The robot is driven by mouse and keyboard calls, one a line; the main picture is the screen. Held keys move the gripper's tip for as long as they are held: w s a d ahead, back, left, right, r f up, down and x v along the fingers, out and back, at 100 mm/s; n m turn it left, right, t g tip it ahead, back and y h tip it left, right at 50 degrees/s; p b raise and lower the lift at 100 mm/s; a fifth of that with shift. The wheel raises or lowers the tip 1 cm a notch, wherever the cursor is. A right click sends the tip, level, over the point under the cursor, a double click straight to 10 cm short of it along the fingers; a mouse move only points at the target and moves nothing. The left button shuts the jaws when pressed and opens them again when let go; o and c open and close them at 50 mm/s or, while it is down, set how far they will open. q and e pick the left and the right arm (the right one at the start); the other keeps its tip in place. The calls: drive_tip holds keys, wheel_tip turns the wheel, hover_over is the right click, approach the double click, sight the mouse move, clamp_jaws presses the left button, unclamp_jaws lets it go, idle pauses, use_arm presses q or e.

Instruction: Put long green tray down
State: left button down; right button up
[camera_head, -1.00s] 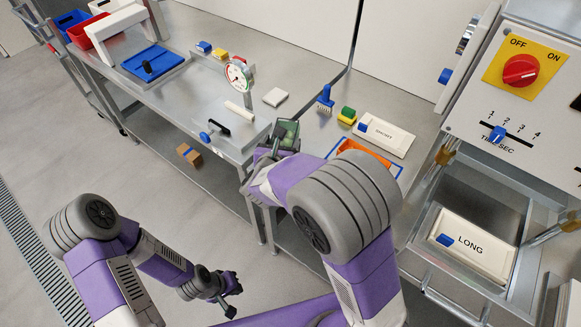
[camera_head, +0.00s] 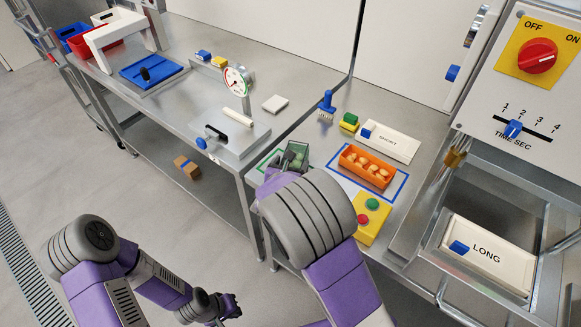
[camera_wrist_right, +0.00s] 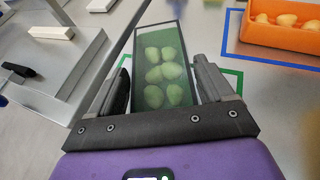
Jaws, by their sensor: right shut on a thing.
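The long green tray (camera_head: 294,154) holds several green pasta pieces. In the right wrist view the tray (camera_wrist_right: 172,31) lies lengthwise between the two fingers of my right gripper (camera_wrist_right: 165,88), which is shut on it. A green outline (camera_wrist_right: 232,75) on the worktop shows on both sides of the tray, so the tray is over that marked area. I cannot tell whether its underside touches the surface. My left gripper (camera_head: 226,306) hangs low over the floor, away from the tables; its finger opening is too small to judge.
An orange tray (camera_head: 367,167) with pasta stands inside a blue outline (camera_head: 399,188) to the right. A yellow button box (camera_head: 371,222) is close in front. The SHORT box (camera_head: 391,143) lies behind, the LONG box (camera_head: 489,252) at right. A scale (camera_head: 236,137) stands left.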

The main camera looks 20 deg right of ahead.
drive_tip(key=shift+r, duration=0.15)
drive_tip(key=shift+f, duration=0.3)
drive_tip(key=o, duration=1.1)
drive_tip(key=shift+r, duration=0.1)
drive_tip(key=shift+s+a+r, duration=0.15)
drive_tip(key=shift+s+r, duration=0.05)
drive_tip(key=shift+r, duration=0.1)
drive_tip(key=p+v, duration=0.3)
drive_tip(key=v, duration=0.8)
drive_tip(key=shift+s, duration=0.3)
drive_tip(key=shift+a+f, duration=0.1)
